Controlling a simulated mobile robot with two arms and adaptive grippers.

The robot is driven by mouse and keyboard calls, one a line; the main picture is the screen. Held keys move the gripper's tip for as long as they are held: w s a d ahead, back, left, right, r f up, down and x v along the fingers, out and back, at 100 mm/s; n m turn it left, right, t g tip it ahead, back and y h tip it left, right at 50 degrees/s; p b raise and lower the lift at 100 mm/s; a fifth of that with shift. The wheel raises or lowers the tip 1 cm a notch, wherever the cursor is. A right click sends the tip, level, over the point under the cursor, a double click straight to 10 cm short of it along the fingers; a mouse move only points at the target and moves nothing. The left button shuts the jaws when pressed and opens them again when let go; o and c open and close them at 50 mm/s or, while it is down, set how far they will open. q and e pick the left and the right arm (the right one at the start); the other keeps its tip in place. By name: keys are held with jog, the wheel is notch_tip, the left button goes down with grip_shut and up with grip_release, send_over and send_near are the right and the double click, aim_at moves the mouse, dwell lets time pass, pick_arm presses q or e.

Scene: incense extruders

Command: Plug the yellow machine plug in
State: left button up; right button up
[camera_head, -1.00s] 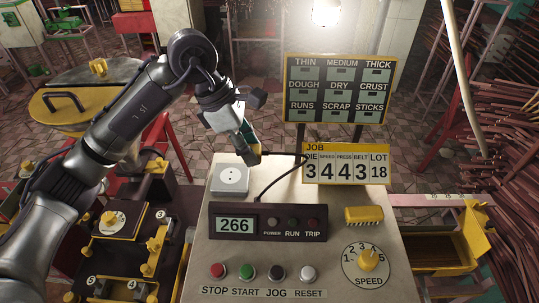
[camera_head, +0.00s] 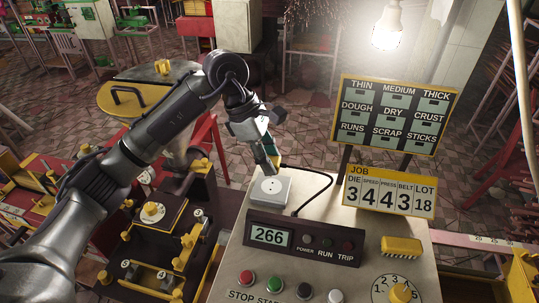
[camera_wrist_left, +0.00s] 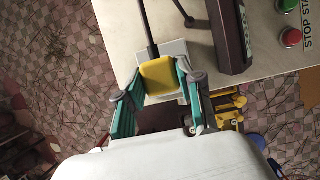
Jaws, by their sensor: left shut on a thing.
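The yellow plug (camera_wrist_left: 158,76) is held between the teal fingers of my left gripper (camera_wrist_left: 160,92), which is shut on it. A dark cord runs from the plug's far end. In the head view my left gripper (camera_head: 272,165) is at the far edge of the white socket box (camera_head: 270,188), and its fingers mostly hide the plug. The box has small holes in its top face. In the wrist view the box (camera_wrist_left: 176,48) shows partly behind the plug. Whether the plug touches the box I cannot tell. My right gripper is not in view.
The black cable (camera_head: 316,172) loops over the console top to the plug. The console (camera_head: 236,260) carries a display unit (camera_head: 305,240) reading 266, buttons and a yellow-knobbed dial. A job sign (camera_head: 390,192) stands at the right. A yellow-black machine (camera_head: 150,235) is at the left.

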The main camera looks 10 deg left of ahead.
aim_at(269, 186)
pick_arm(q)
jog(key=shift+f+b, duration=0.95)
jog(key=shift+f, duration=1.35)
jog(key=shift+b, duration=0.95)
jog(key=shift+f+b, duration=0.6)
jog(key=shift+f, duration=0.05)
dwell(0.5)
jog(key=o, duration=1.1)
jog(key=shift+o, duration=0.2)
jog(key=v, duration=1.2)
jog(key=shift+a, duration=0.1)
